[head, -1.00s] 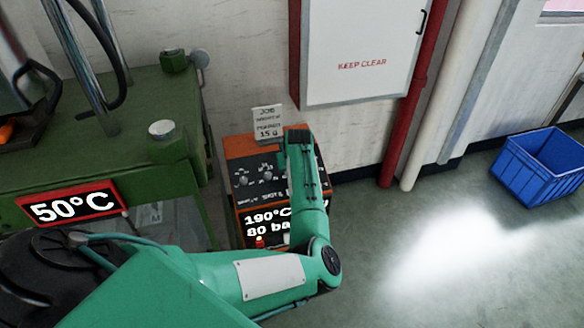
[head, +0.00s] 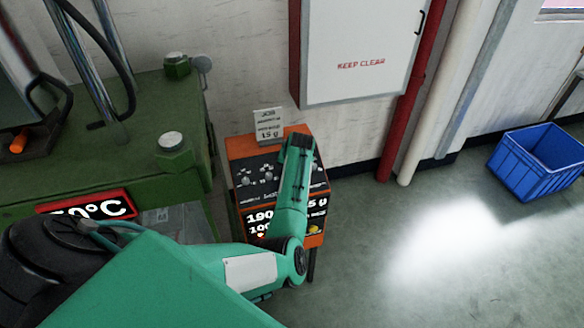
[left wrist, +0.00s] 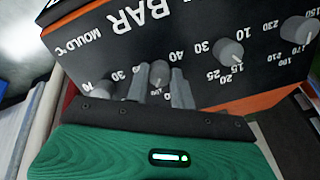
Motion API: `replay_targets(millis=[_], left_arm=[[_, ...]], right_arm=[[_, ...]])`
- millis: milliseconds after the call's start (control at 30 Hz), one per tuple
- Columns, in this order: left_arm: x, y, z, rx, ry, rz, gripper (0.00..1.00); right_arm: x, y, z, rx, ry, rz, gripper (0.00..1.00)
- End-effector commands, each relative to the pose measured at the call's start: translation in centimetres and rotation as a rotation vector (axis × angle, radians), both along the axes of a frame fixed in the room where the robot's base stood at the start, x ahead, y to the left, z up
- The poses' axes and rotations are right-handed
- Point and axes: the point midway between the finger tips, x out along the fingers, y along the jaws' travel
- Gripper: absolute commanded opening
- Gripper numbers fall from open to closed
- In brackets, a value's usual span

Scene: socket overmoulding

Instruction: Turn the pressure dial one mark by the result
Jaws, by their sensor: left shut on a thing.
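The orange control box (head: 236,147) stands by the wall with a dark panel of dials. Its display (head: 258,222) reads 190 and 100, partly hidden by my left arm. My left gripper (left wrist: 160,88) is shut on a grey dial knob (left wrist: 159,71), with one finger on each side. I take this as the pressure dial; its scale is partly covered. Other knobs stand beside it: one to the right (left wrist: 228,52), one at the far right (left wrist: 298,30) and one to the left (left wrist: 101,91). My right gripper is in neither view.
A job card (head: 268,124) stands on the box's back edge, its last line reading like 15 g. The green press (head: 110,150) is close at left. A white cabinet (head: 360,50), red pipe (head: 398,130) and blue crate (head: 540,165) are behind and right. Floor at right is clear.

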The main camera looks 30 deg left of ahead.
Motion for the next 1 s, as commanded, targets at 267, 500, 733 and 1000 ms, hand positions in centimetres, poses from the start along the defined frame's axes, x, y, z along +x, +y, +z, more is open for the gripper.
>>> replay_targets(millis=[267,500,733,1000], left_arm=[[0.05,0.09,0.05,0.005,0.003,-0.015,0.01],[0.06,0.08,0.06,0.006,0.002,-0.014,0.30],[0.04,0.05,0.04,0.005,0.003,-0.014,0.46],[-0.07,-0.19,0.51,0.006,0.002,-0.014,0.46]], right_arm=[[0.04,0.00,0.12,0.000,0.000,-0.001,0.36],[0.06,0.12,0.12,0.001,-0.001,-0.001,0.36],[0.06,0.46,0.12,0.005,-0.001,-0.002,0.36],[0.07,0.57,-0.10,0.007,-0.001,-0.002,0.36]])
